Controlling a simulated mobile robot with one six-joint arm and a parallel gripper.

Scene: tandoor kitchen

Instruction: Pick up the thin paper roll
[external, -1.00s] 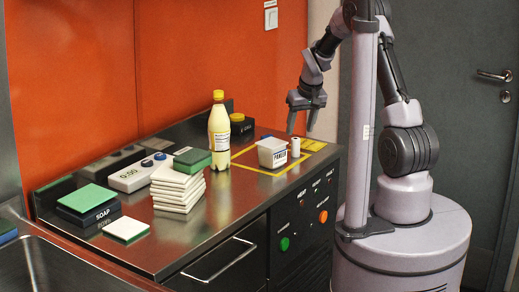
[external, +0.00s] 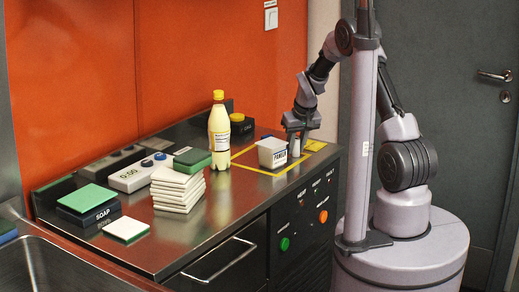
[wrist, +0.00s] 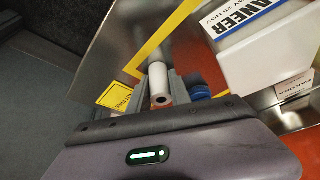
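The thin paper roll (external: 296,149) is a small white cylinder standing upright near the right end of the steel counter, just right of a white tub (external: 271,153). In the wrist view the roll (wrist: 158,80) shows with a dark core hole at its near end. My gripper (external: 297,148) is lowered at the roll, with its fingers pointing down on either side of it. The fingers look apart; contact with the roll cannot be made out. The gripper body hides part of the roll's surroundings in the wrist view.
The paneer-labelled tub stands close beside my gripper. Yellow tape (external: 243,166) marks the counter around the tub. A blue round thing (wrist: 200,93) is near the roll.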

